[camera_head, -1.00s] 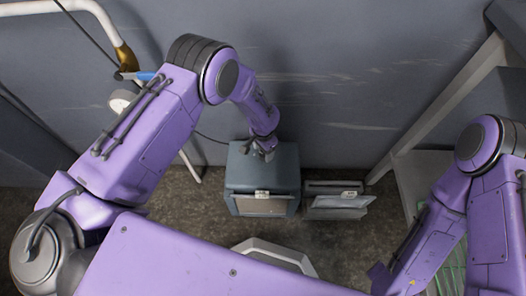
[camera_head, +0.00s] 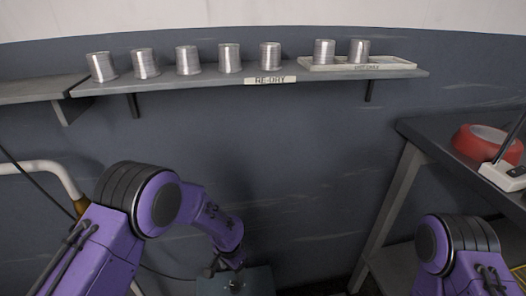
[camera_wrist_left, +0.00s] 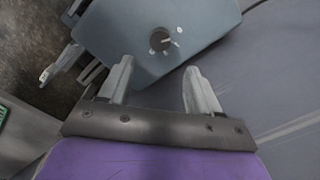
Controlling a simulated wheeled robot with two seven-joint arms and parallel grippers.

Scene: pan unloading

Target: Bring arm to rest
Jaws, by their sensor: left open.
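My left gripper (camera_head: 222,268) hangs at the end of the purple left arm, low in the head view, close to the grey-blue box (camera_head: 258,282). In the left wrist view the two fingers of my left gripper (camera_wrist_left: 158,78) stand apart with nothing between them. Beyond them is the top of the box (camera_wrist_left: 205,35) with a black knob (camera_wrist_left: 160,39). I cannot tell the gap between fingertips and box. Part of my right arm shows at the lower right of the head view; its gripper is out of frame.
A wall shelf (camera_head: 215,82) labelled RE-DRY holds several silver metal cups; two stand on a pale tray (camera_head: 400,64) at its right end. A side table (camera_head: 425,130) at right carries a red round object (camera_head: 480,142). A white pipe (camera_head: 40,167) is at left.

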